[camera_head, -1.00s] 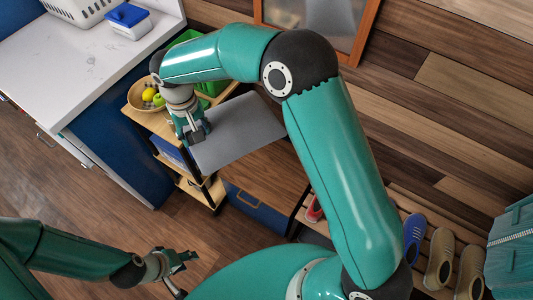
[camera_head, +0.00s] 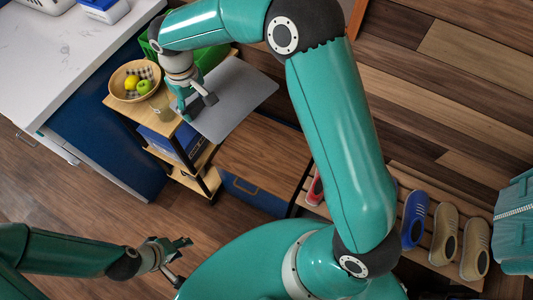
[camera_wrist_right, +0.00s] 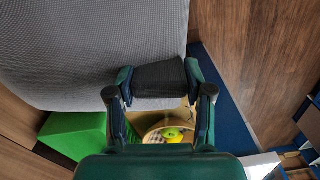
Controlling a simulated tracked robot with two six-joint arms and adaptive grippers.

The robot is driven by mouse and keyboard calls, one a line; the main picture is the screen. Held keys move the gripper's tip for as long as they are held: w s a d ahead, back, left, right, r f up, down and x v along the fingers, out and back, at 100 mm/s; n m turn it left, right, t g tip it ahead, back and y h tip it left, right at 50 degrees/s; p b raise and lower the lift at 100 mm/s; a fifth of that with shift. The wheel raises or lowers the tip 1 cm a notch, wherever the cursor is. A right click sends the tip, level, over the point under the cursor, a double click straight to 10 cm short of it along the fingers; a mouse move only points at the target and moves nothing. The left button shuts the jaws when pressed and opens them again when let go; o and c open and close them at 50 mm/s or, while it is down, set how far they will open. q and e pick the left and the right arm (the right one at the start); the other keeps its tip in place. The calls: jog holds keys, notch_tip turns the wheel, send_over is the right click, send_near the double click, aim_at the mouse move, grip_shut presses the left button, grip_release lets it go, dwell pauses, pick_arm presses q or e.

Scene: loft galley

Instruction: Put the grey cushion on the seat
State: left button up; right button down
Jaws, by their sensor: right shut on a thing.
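The grey cushion (camera_head: 238,98) is a flat, thin slab, held out over the wooden seat (camera_head: 265,155), whose top is partly hidden by it. My right gripper (camera_head: 196,106) is shut on the cushion's near left edge. In the right wrist view the cushion (camera_wrist_right: 95,50) fills the upper left, and a dark tab (camera_wrist_right: 160,82) on its edge sits between the fingers of my right gripper (camera_wrist_right: 160,92). The cushion appears clear of the seat. My left gripper (camera_head: 181,261) is empty and open, low over the floor at the bottom left.
A white counter (camera_head: 70,55) stands left. A blue drawer (camera_head: 240,187) is under the seat. Several shoes (camera_head: 446,233) stand on a slatted rack at right.

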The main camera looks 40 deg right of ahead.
jog(key=s+d+f+n+b, duration=0.5)
jog(key=d+f+n+b, duration=0.5)
jog(key=d+b, duration=0.3)
jog(key=s+d+f+n+b, duration=0.5)
jog(key=d+f+n+b, duration=0.5)
jog(key=d+b, duration=0.25)
jog(key=f+b, duration=0.1)
jog(key=f, duration=0.5)
jog(key=f+b, duration=0.2)
jog(key=f, duration=0.4)
jog(key=f+b, duration=0.1)
jog(key=f, duration=0.6)
jog(key=shift+w+d+b, duration=0.2)
jog(key=shift+d+b, duration=0.1)
jog(key=shift+b, duration=0.1)
jog(key=shift+c, duration=2.3)
grip_release()
jog(key=shift+r, duration=0.1)
notch_tip(320, 180, up, 12)
jog(key=p, duration=0.3)
